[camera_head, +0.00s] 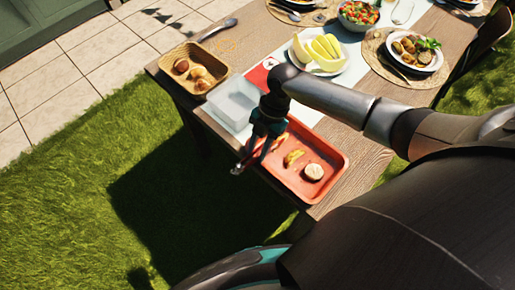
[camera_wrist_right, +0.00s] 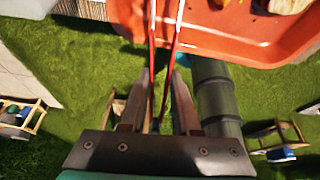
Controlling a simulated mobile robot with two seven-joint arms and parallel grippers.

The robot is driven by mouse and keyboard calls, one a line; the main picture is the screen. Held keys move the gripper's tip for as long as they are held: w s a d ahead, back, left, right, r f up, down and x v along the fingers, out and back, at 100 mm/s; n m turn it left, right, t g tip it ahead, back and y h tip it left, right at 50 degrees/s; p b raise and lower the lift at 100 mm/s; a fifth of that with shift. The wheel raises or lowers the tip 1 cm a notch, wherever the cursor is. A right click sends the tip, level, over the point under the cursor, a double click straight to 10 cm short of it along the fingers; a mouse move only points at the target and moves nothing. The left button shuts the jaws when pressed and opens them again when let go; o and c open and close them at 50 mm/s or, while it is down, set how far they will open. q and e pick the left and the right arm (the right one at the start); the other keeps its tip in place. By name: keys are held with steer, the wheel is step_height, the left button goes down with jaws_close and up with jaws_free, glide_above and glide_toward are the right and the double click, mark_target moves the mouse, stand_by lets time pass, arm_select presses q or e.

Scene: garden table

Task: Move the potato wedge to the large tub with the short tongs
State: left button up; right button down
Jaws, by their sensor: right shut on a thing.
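My right gripper (camera_head: 250,155) is over the left edge of the red tray (camera_head: 331,152), pointing down and left. In the right wrist view my right gripper (camera_wrist_right: 160,82) is shut on the short tongs (camera_wrist_right: 153,45), whose two thin red arms reach up the picture toward the tray. A yellow wedge-shaped piece (camera_head: 293,158), which looks like the potato wedge, lies in the tray, apart from the gripper. A clear, empty-looking tub (camera_head: 233,103), likely the large tub, stands beside the tray's upper left. My left gripper is not in view.
A round pale piece (camera_head: 314,172) lies in the tray. A wicker basket (camera_head: 182,55) with rolls stands at the table's left edge. A plate of melon slices (camera_head: 320,52) is behind the tub. Grass lies below the table's near edge.

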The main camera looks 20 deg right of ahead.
steer(key=shift+r, duration=0.1)
step_height(320, 180, up, 12)
steer(key=p, duration=1.1)
